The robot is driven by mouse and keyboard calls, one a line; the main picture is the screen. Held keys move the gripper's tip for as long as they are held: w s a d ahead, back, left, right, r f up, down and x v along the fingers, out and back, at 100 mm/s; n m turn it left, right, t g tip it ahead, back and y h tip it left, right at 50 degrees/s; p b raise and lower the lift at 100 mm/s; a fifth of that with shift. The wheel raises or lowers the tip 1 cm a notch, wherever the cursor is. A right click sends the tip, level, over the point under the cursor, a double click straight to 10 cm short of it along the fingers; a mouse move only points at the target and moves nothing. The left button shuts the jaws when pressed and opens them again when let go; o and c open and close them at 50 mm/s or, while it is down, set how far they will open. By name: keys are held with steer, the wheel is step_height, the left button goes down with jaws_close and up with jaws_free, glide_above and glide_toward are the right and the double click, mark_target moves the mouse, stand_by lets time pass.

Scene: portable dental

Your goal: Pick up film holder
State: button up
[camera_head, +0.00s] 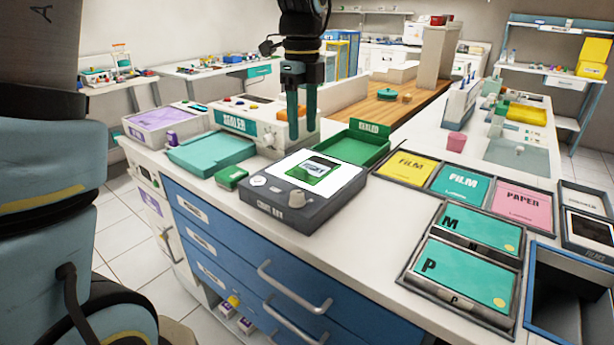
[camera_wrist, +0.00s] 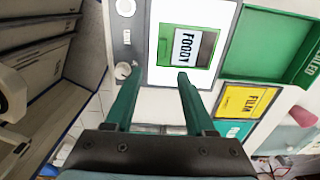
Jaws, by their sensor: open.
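A green, flat film holder (camera_head: 306,177) with a pale printed label lies on the lit white top of a dark box-shaped viewer (camera_head: 293,216). In the wrist view the holder (camera_wrist: 204,70) is beyond and a little right of my fingertips, its label partly readable. My gripper (camera_head: 302,135) points down above the counter, near the back of the viewer. In the wrist view my gripper (camera_wrist: 158,76) has its two teal fingers apart with nothing between them. The fingers appear clear of the holder.
A teal tray (camera_head: 212,152) and a sealer (camera_head: 262,121) stand left of and behind the viewer. A green tray marked SEALED (camera_head: 356,148) is behind right. Yellow film (camera_head: 405,168), teal film (camera_head: 459,185) and pink paper (camera_head: 522,203) trays sit to the right. A small green box (camera_head: 231,178) is beside the viewer.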

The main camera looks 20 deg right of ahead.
mark_target(303, 170)
steer(key=f+p, duration=0.1)
steer(key=f, duration=0.9)
steer(key=shift+w+p, duration=0.2)
steer(key=shift+p, duration=0.2)
steer(key=shift+c, duration=0.2)
jaws_close()
